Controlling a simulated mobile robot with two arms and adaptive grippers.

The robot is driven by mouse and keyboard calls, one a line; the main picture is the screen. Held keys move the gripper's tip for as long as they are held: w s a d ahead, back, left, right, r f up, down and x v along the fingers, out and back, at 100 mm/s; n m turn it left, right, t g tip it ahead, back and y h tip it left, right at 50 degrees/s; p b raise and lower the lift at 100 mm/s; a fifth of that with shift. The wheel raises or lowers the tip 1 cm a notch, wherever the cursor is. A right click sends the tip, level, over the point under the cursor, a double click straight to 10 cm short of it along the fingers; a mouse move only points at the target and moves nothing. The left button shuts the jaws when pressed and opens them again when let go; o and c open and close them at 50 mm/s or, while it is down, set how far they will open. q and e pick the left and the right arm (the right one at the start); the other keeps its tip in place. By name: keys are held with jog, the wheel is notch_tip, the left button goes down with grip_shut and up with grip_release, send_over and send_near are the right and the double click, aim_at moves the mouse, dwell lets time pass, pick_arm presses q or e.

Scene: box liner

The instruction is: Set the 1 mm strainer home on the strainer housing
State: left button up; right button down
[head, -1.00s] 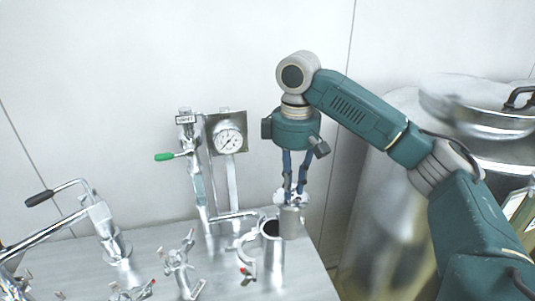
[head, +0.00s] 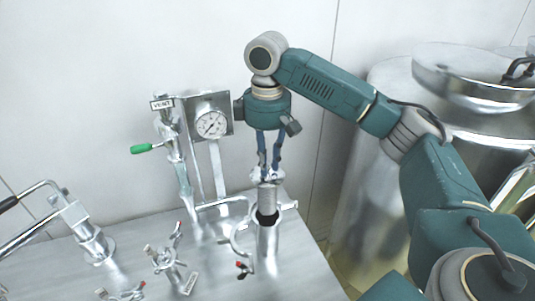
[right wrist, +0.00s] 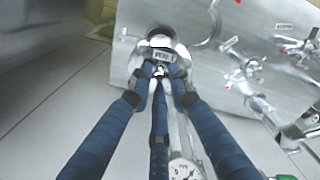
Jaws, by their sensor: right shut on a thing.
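The 1 mm strainer (head: 269,198) is a narrow grey metal cylinder, upright in the head view. My right gripper (head: 267,178) is shut on its top and holds it from above. The strainer housing (head: 268,245) is an open, upright metal tube on the steel table. The strainer's lower end overlaps the housing's dark mouth; I cannot tell whether it is inside or just above. In the right wrist view, my blue fingers (right wrist: 162,72) close around the strainer's top, with a small label beside it. My left gripper is not in view.
A clamp ring (head: 240,240) hangs open beside the housing. A pressure gauge (head: 211,123) and a green-handled valve (head: 146,148) stand behind left. Several clamps (head: 172,265) lie at the front left. A large steel vessel (head: 375,170) stands at the right.

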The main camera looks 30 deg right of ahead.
aim_at(268, 176)
jog(key=shift+f, duration=1.15)
jog(key=shift+s+f, duration=0.1)
jog(key=shift+f, duration=0.2)
notch_tip(268, 176, down, 2)
jog(key=shift+f+b, duration=0.1)
jog(key=shift+b, duration=0.3)
jog(key=shift+f, duration=0.3)
notch_tip(268, 176, down, 2)
jog(key=shift+f, duration=0.1)
jog(key=shift+f+b, duration=0.5)
jog(key=shift+f, duration=0.85)
jog(key=shift+f+b, duration=0.4)
jog(key=shift+f, duration=1.85)
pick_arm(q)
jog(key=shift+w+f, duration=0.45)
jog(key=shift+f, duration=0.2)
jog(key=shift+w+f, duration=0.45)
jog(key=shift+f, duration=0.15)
pick_arm(e)
jog(key=shift+f, duration=0.1)
